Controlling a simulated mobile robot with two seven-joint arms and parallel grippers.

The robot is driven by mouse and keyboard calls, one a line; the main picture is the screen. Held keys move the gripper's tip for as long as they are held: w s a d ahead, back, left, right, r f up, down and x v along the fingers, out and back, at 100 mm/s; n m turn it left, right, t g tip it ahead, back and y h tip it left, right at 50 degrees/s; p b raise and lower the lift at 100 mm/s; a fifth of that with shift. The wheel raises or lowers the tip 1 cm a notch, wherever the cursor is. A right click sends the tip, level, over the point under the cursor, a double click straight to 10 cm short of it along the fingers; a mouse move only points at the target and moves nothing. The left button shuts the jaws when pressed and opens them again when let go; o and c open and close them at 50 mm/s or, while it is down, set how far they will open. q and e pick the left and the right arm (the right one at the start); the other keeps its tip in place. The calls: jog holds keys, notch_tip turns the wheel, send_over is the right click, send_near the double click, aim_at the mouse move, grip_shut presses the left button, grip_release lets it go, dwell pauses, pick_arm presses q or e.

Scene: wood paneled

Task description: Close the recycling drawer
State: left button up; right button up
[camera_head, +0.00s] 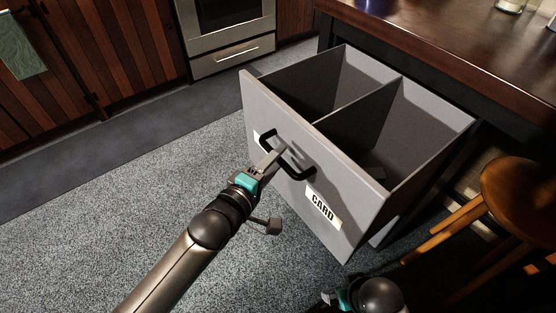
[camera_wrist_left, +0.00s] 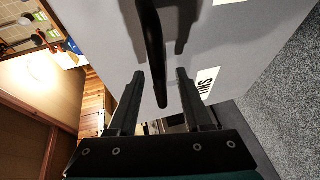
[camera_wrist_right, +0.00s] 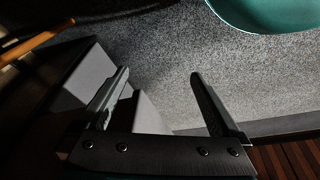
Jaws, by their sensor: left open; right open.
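The grey recycling drawer (camera_head: 288,149) stands pulled out from under the dark wooden counter, its two compartments open at the top. My left gripper (camera_head: 272,158) is open at the handle; in the left wrist view the handle (camera_wrist_left: 154,50) runs between the two open fingers (camera_wrist_left: 160,88), with the grey drawer front (camera_wrist_left: 105,45) behind. Whether the fingers touch it I cannot tell. My right gripper (camera_wrist_right: 160,82) is open and empty, low beside the drawer; its fingertips are out of the head view.
A round wooden stool (camera_head: 520,195) stands at the right, close to the drawer's side. The counter (camera_head: 440,40) is above and behind the drawer. An oven (camera_head: 228,35) and wooden cabinets (camera_head: 120,45) line the back. Grey carpet (camera_head: 130,200) is clear at the left.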

pick_arm(q)
jog(key=shift+w+d+f, duration=0.1)
jog(key=shift+w+d, duration=0.25)
jog(key=shift+w, duration=0.15)
grip_shut()
dwell(1.3)
